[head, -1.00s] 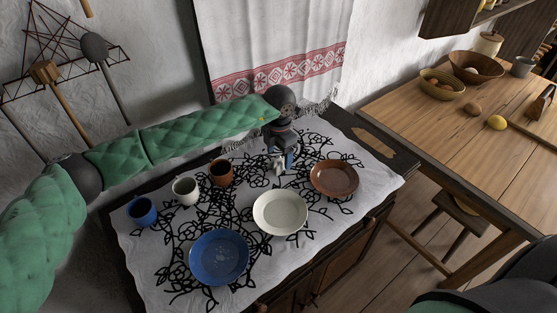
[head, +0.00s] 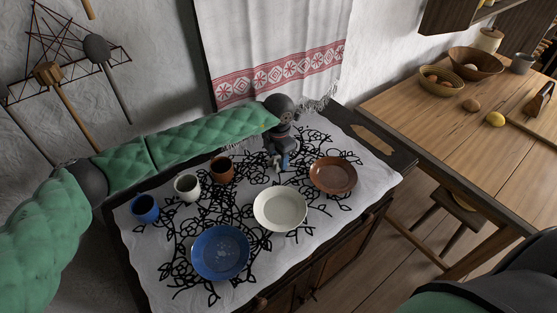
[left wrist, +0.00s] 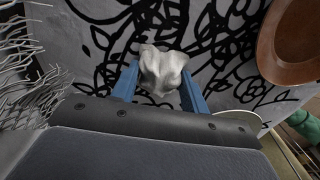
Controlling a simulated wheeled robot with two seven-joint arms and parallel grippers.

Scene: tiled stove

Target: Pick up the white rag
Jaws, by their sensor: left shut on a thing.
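The white rag (left wrist: 163,72) is a small crumpled cloth. In the left wrist view it sits between the two blue fingers of my left gripper (left wrist: 160,88), which is shut on it. In the head view the left gripper (head: 280,161) points down over the patterned white tablecloth, behind the white plate and left of the brown bowl. The rag is small and mostly hidden by the fingers there. I cannot tell whether it still touches the tablecloth. My right gripper is not in view.
Around the gripper stand a brown mug (head: 222,170), white mug (head: 187,188), blue mug (head: 145,208), blue plate (head: 220,253), white plate (head: 280,209) and brown bowl (head: 333,175). A fringed towel (head: 275,50) hangs close behind. A wooden table (head: 450,120) is at right.

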